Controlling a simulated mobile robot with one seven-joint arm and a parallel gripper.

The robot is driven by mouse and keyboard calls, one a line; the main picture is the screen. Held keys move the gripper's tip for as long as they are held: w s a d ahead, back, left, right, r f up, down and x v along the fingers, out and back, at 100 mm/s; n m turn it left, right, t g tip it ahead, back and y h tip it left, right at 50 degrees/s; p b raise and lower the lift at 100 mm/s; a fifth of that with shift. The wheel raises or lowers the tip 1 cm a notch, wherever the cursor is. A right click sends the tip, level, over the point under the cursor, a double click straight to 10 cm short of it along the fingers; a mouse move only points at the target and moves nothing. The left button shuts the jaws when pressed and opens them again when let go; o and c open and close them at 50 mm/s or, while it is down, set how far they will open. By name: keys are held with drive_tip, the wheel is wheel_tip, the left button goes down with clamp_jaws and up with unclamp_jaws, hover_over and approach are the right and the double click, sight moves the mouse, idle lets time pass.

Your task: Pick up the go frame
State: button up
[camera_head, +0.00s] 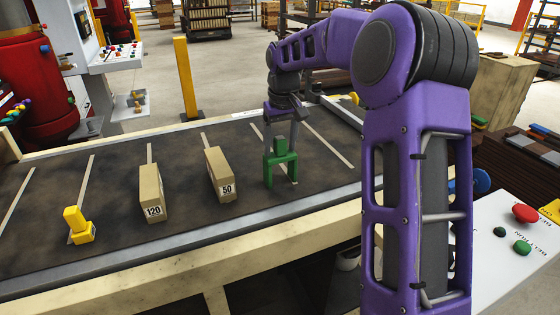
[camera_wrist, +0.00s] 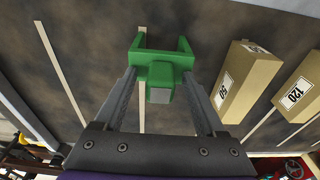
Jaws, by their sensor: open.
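The go frame, seen as a green piece with two legs and a block on top (camera_head: 281,168), stands upright on the dark belt below my arm. In the wrist view the green piece (camera_wrist: 160,62) shows its crossbar, two prongs pointing away and a grey-topped block. My gripper (camera_wrist: 160,78) is open, with one finger on each side of that block. The fingertips reach close to the crossbar; I cannot tell whether they touch it. In the head view my gripper (camera_head: 282,140) is directly above and around the piece's upper part.
Left of the green piece stand tan blocks marked 50 (camera_head: 220,175) and 120 (camera_head: 152,194), then a yellow piece (camera_head: 78,226). The dark belt (camera_head: 110,190) has pale stripes and a raised rim. A button panel (camera_head: 515,240) is at the right.

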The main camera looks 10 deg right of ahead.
clamp_jaws()
drive_tip(key=shift+r, duration=0.1)
idle(1.2)
